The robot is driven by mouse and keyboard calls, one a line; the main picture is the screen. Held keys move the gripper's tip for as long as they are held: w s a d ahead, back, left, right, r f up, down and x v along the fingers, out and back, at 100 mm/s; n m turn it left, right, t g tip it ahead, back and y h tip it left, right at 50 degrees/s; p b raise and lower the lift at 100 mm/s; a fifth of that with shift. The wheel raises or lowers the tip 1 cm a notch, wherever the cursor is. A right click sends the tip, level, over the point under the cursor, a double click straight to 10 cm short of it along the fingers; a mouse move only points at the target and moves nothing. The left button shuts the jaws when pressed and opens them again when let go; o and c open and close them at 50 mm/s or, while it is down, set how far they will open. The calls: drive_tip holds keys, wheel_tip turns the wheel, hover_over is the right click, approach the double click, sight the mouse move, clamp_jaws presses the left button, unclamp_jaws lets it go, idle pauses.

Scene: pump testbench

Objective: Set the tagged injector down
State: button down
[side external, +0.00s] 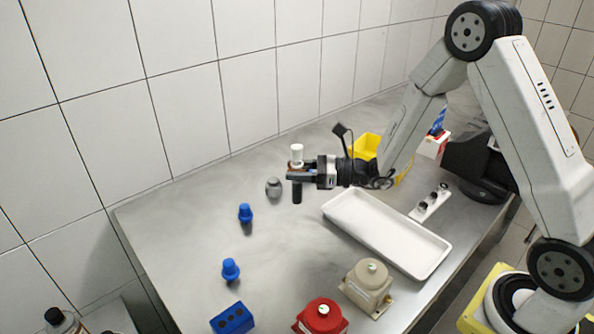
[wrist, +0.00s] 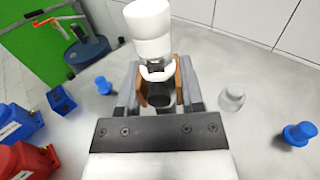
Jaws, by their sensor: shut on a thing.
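My gripper (side external: 296,173) is shut on an injector (side external: 297,154) with a white cylindrical top and a dark lower body. The injector is upright, with its top above the jaws and its dark end below them. In the wrist view my gripper (wrist: 158,85) closes around its middle, and the white top (wrist: 148,30) rises beyond the fingers. Whether its lower end touches the steel table (side external: 185,245) or hangs just above it, I cannot tell. No tag is clearly readable. A grey rounded part (side external: 273,187) stands just left of it, also in the wrist view (wrist: 231,97).
A white tray (side external: 340,207) lies right of my gripper. Two blue parts (side external: 246,213) (side external: 231,270), a blue box (side external: 232,318), a red pump (side external: 321,318) and a beige pump (side external: 368,287) stand nearer the front. A yellow bin (side external: 366,145) and small rack (side external: 430,203) are right.

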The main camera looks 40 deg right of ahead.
sight(299, 199)
drive_tip(key=shift+f, duration=2.2)
drive_tip(key=shift+f, duration=0.1)
drive_tip(key=shift+f, duration=1.65)
drive_tip(key=shift+f, duration=0.15)
drive_tip(key=shift+c, duration=1.1)
unclamp_jaws()
drive_tip(key=shift+s+d, duration=0.1)
drive_tip(key=shift+d, duration=0.05)
drive_tip(key=v, duration=1.1)
drive_tip(key=shift+s+d, duration=0.15)
drive_tip(key=shift+s, duration=0.1)
